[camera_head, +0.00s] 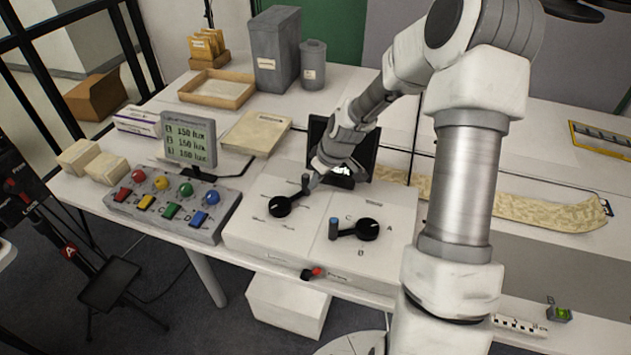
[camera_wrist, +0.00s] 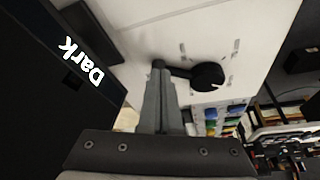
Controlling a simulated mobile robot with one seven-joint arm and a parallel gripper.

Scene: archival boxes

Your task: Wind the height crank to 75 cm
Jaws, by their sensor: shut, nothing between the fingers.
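A white control box (camera_head: 265,230) on the table carries a black left crank (camera_head: 280,207) with a short grey upright handle. Its right crank (camera_head: 368,229) has a blue-tipped handle pointing left, with letters around it. A small red-knobbed crank (camera_head: 316,272) sits on the front edge below; which one sets the height I cannot tell. My gripper (camera_head: 310,183) is at the left crank's handle. In the wrist view my gripper (camera_wrist: 159,75) is shut and empty, its tips close to the end of a black crank arm (camera_wrist: 207,76); contact is unclear. No height reading is legible.
A black screen (camera_head: 342,150) reading "Dark" stands behind the box, close to my arm. To the left are a button panel (camera_head: 172,207) and a display (camera_head: 188,139) showing 150 lux lines. Boxes and a wooden tray (camera_head: 217,89) stand farther back.

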